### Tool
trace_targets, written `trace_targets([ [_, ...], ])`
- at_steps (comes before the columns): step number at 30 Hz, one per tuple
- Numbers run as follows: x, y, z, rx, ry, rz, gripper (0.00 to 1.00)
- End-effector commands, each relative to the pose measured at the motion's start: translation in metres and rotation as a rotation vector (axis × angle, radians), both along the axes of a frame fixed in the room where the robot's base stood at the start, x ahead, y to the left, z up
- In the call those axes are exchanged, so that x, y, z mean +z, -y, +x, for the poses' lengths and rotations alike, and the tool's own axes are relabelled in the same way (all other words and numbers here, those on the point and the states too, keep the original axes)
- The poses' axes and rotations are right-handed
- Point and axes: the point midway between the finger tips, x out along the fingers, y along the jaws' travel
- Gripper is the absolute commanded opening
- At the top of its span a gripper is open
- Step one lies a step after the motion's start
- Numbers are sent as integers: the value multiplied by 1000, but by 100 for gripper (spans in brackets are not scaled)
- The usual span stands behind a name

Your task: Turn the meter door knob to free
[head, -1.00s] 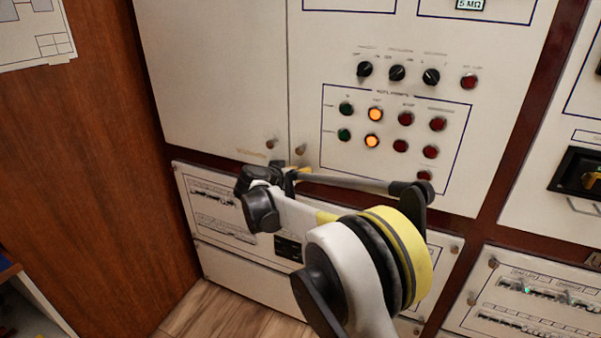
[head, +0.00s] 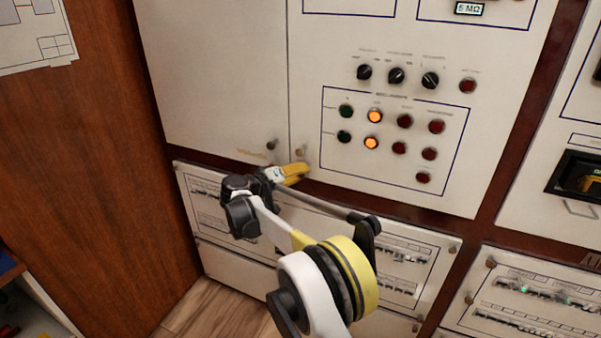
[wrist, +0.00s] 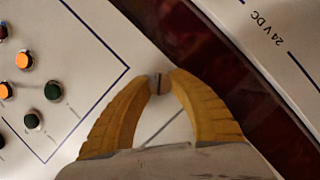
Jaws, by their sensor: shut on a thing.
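The small round metal knob (head: 300,152) sits at the lower left corner of the light panel with the lit buttons, just right of a door seam. The wrist view shows the knob (wrist: 159,83) close up, with a dark line across its face. My gripper (wrist: 160,82) has its yellow fingers on both sides of this knob, tips against it, shut on it. In the head view my gripper (head: 303,170) reaches in from below and its tips are at the knob. No label for the knob's positions is readable.
A second knob (head: 271,145) sits just left of the seam on the plain door (head: 210,80). Coloured buttons (head: 375,117) and black rotary switches (head: 397,75) lie to the upper right. A dark red-brown frame strip (wrist: 225,70) runs beside the gripper. A wooden wall (head: 80,180) stands at left.

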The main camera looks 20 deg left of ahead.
Motion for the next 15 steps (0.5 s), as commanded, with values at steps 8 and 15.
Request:
trace_targets([
  [8,-1,-2,0,3,-18,-260,0],
  [15,-2,-2,0,4,-35,-483,0],
])
